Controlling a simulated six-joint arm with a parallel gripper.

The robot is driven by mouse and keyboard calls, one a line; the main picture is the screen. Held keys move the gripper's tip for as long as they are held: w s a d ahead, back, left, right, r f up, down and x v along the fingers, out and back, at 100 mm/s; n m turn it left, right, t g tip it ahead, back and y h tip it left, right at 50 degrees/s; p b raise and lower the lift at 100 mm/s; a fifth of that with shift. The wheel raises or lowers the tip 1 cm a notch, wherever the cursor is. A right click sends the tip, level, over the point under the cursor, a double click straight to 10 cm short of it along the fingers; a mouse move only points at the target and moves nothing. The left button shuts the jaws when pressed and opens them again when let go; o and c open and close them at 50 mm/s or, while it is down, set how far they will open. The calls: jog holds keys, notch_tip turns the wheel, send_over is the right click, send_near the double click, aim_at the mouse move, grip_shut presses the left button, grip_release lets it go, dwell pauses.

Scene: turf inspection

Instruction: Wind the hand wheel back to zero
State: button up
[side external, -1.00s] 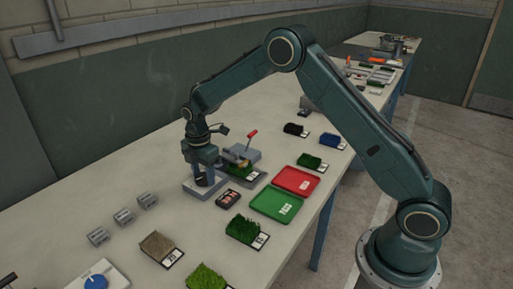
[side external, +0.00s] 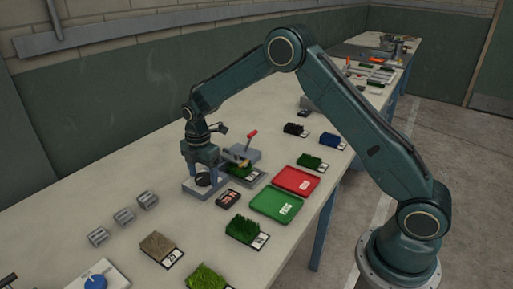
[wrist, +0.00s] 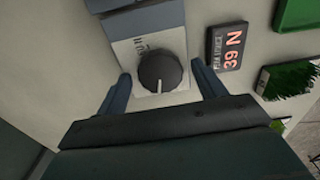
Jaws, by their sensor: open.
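The hand wheel (wrist: 160,72) is a round black knob with a white pointer line, on a light grey base (wrist: 125,50). In the wrist view its pointer aims down toward my gripper's body. Small print beside the knob is too blurred to read. My gripper (wrist: 163,80) is open, with one finger on each side of the knob and visible gaps between. In the side view my gripper (side external: 201,160) hangs over the hand wheel (side external: 205,180), whose dark top shows beneath it.
A display (wrist: 228,46) beside the wheel reads 39 N under a peak force label. A device with a red-handled lever (side external: 251,134) stands behind. A green tray (side external: 277,205) and a red tray (side external: 297,181) lie to the right. Grey blocks (side external: 123,216) lie at the left.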

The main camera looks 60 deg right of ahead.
aim_at(204, 177)
jog(key=shift+r, duration=0.15)
notch_tip(204, 177, up, 14)
jog(key=shift+f, duration=0.2)
dwell(0.5)
jog(key=shift+r, duration=0.1)
jog(key=s+r+m+t, duration=0.3)
jog(key=s+r+m, duration=0.75)
jog(key=s, duration=0.65)
jog(key=s+d+f+m+t, duration=0.1)
jog(key=s+m, duration=0.6)
jog(key=s, duration=1.2)
jog(key=shift+f+m+t, duration=0.2)
jog(key=shift+m+t, duration=0.15)
jog(key=shift+t, duration=0.45)
